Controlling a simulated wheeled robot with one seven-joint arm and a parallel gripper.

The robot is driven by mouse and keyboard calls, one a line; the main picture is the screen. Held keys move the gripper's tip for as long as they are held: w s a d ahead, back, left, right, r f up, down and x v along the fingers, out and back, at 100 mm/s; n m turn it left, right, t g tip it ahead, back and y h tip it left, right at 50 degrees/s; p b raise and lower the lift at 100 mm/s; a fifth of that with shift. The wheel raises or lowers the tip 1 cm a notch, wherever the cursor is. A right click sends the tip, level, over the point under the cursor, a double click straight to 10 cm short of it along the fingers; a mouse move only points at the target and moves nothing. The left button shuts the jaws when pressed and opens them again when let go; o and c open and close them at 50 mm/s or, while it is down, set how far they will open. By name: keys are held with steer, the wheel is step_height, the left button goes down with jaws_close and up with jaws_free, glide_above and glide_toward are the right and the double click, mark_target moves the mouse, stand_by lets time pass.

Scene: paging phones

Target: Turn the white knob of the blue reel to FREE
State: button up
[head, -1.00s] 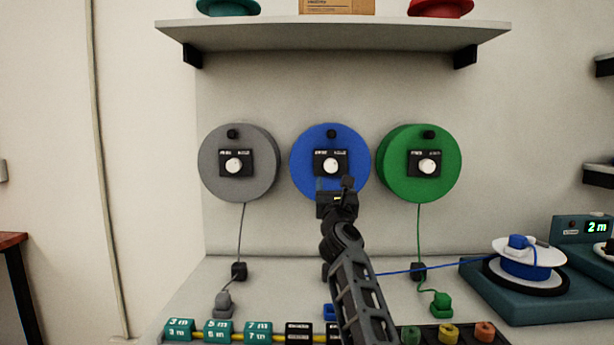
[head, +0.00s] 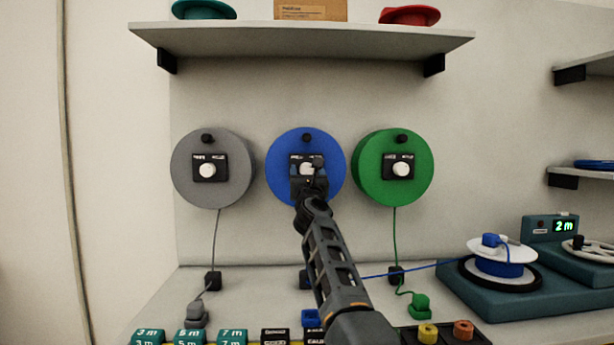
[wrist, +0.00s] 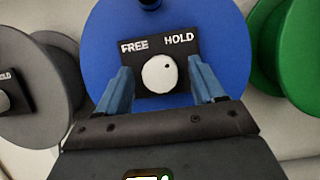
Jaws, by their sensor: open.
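The blue reel (head: 282,186) hangs on the wall between the grey and green reels. Its white knob (wrist: 159,75) sits on a black plate (wrist: 133,61) marked FREE at left and HOLD at right. A small dark dot on the knob lies at its upper right, toward HOLD. My gripper (wrist: 162,82) is open, its two blue-grey fingers on either side of the knob in the wrist view; I cannot tell whether they touch it. In the head view my gripper (head: 311,168) covers part of the plate and knob.
The grey reel (head: 188,180) and green reel (head: 370,165) hang close on either side. A shelf (head: 300,38) with hats and a box is above. The blue cord runs to a white spool (head: 500,248) on a teal scale reading 2 m. Labelled blocks line the front.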

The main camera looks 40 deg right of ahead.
steer(key=c, duration=1.1)
steer(key=shift+o, duration=0.2)
